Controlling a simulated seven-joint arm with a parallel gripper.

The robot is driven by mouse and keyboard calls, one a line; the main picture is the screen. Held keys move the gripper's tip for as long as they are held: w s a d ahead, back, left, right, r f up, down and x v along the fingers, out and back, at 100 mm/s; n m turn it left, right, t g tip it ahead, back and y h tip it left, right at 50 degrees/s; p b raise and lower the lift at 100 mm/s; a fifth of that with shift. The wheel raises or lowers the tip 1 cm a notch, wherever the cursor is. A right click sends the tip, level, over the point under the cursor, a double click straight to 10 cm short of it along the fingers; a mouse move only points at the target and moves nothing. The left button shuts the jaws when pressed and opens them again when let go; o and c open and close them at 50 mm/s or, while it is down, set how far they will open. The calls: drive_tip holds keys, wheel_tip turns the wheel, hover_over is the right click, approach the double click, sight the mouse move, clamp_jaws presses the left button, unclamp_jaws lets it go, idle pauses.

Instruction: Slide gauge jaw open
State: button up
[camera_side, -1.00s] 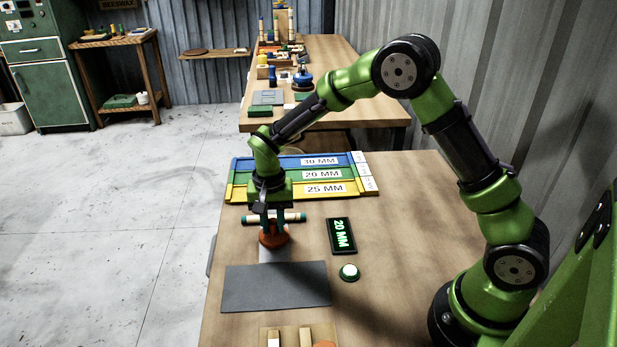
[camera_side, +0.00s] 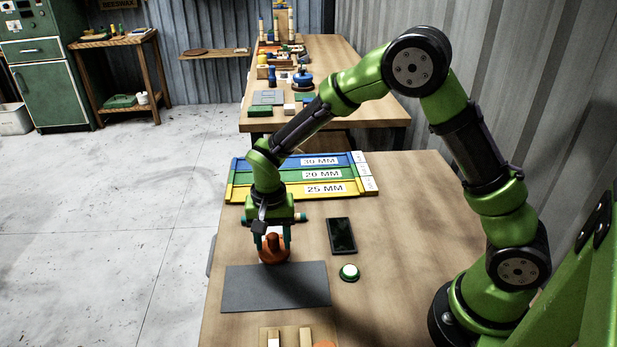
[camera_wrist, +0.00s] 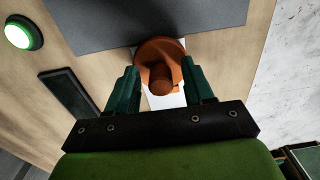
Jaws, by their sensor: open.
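The gauge jaw seems to be the orange-brown piece (camera_side: 273,249) with an upright round knob, on the table just behind the grey mat. In the wrist view the orange-brown piece (camera_wrist: 160,68) lies between my two fingers, over a white plate (camera_wrist: 168,98). My gripper (camera_side: 272,240) points down at it, with green fingers on either side of the knob. In the wrist view my gripper (camera_wrist: 160,90) is open, and a gap seems to show beside the knob.
The grey mat (camera_side: 275,288) lies in front of the jaw. A dark, blank display (camera_side: 342,236) and a green-lit white button (camera_side: 349,272) are to the right. Blue, green and yellow trays (camera_side: 300,175) marked 30, 20 and 25 MM stand behind. Wooden blocks (camera_side: 305,337) sit at the front edge.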

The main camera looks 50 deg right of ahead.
sight(272, 237)
wheel_tip(272, 237, up, 17)
idle(0.5)
drive_tip(key=s+d+r+n+t+y, duration=0.1)
drive_tip(key=s+d+r+n+t, duration=0.1)
drive_tip(key=s, duration=0.7)
drive_tip(key=s+d+r+n+t+y, duration=0.1)
drive_tip(key=s+d+r+n+t, duration=0.2)
drive_tip(key=s, duration=0.6)
drive_tip(key=shift+d+t, duration=0.85)
drive_tip(key=shift+t, duration=0.25)
